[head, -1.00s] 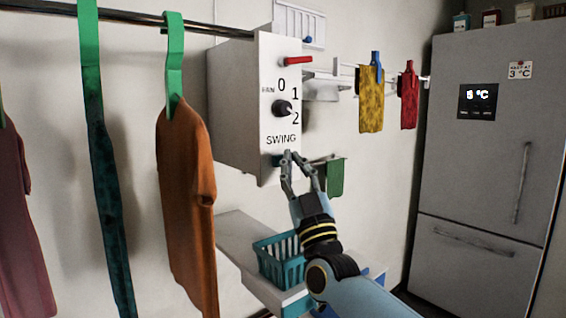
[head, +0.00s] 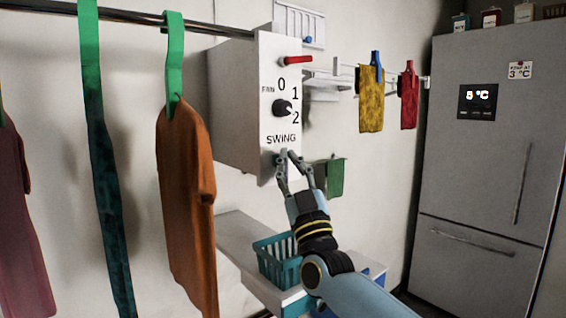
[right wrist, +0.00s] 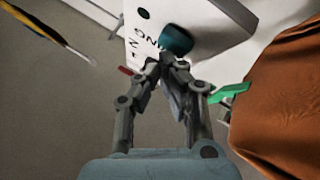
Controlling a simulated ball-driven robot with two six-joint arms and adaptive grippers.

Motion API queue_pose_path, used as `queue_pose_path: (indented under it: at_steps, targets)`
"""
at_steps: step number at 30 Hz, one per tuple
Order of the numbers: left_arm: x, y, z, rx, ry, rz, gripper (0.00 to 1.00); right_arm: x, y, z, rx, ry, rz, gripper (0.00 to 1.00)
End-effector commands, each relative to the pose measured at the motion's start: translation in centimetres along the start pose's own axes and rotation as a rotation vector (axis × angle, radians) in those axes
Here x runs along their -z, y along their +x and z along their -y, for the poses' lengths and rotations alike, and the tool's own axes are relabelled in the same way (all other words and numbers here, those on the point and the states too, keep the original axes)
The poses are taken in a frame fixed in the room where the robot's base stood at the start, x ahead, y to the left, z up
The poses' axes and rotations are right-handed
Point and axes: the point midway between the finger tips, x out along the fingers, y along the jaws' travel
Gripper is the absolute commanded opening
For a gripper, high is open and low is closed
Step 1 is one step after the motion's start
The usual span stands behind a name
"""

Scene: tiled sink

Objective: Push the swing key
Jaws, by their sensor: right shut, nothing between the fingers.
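The swing key is a dark teal key (right wrist: 177,39) on the front of a white control box (head: 225,95), under the word SWING. In the head view the fingertips partly cover it. My right gripper (head: 288,156) is shut and empty, with its fingertips at the lower part of the box front. In the right wrist view its fingertips (right wrist: 168,62) are right beside the key; I cannot tell whether they touch it. My left gripper is not in view.
The box also has a black knob (head: 282,107) and a red lever (head: 298,61). An orange shirt (head: 187,190) hangs to its left. A teal basket (head: 277,262) stands on a ledge below. A fridge (head: 490,150) stands at the right.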

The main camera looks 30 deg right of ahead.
Motion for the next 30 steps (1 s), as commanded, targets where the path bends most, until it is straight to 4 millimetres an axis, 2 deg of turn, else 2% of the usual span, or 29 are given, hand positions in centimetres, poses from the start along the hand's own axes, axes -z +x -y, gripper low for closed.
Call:
queue_pose_path:
  at_steps: [21, 30]
  targets:
    - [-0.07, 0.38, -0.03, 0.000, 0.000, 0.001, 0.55, -0.47, 0.61, 0.46, 0.000, 0.000, 0.000, 0.00]
    - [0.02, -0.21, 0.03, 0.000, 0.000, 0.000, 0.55, -0.10, 0.25, 0.13, 0.001, 0.000, 0.002, 0.00]
